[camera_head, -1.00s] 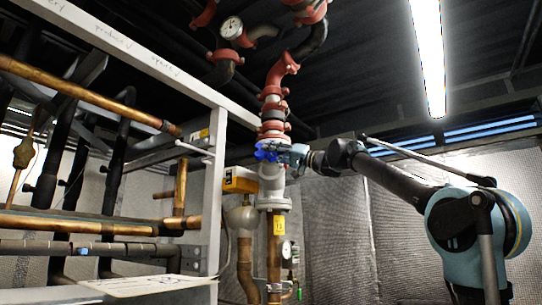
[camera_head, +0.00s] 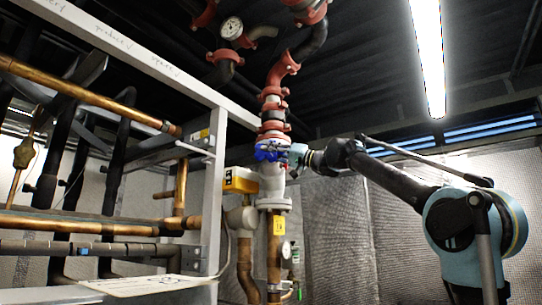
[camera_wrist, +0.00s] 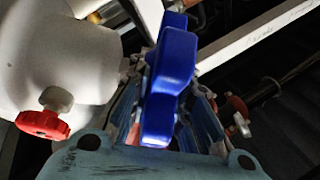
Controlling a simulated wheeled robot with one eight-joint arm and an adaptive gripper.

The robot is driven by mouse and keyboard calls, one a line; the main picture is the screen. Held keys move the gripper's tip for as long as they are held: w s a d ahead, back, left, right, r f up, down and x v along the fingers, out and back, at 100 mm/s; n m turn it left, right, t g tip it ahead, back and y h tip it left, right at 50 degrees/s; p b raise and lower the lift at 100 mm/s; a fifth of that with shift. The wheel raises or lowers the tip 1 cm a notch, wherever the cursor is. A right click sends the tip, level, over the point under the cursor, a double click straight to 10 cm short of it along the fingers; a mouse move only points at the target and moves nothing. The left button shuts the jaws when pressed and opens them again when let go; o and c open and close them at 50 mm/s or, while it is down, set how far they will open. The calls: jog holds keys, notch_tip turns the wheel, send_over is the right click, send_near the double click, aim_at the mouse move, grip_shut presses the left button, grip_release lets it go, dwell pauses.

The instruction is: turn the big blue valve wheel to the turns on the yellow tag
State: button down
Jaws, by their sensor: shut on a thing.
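The big blue valve wheel (camera_head: 270,150) is on the pale valve body (camera_head: 272,180) below the red pipe fittings. In the wrist view the blue wheel (camera_wrist: 170,85) stands edge-on between the fingers of my gripper (camera_wrist: 165,115). My gripper is shut on the wheel; in the head view my gripper (camera_head: 297,156) reaches it from the right. The yellow tag (camera_head: 278,225) is on the copper pipe under the valve; its marking is too small to read.
A small red handwheel (camera_wrist: 43,122) sits close to my gripper on the white valve body (camera_wrist: 65,65). A yellow box (camera_head: 240,180) is left of the valve. The metal frame (camera_head: 212,190) with copper pipes fills the left. A gauge (camera_head: 231,28) hangs above.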

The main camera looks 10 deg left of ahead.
jog(key=shift+w+a+n+g+h, duration=0.1)
jog(key=shift+w+n+g+h, duration=0.05)
jog(key=shift+n+g+h, duration=1.8)
dwell(6.0)
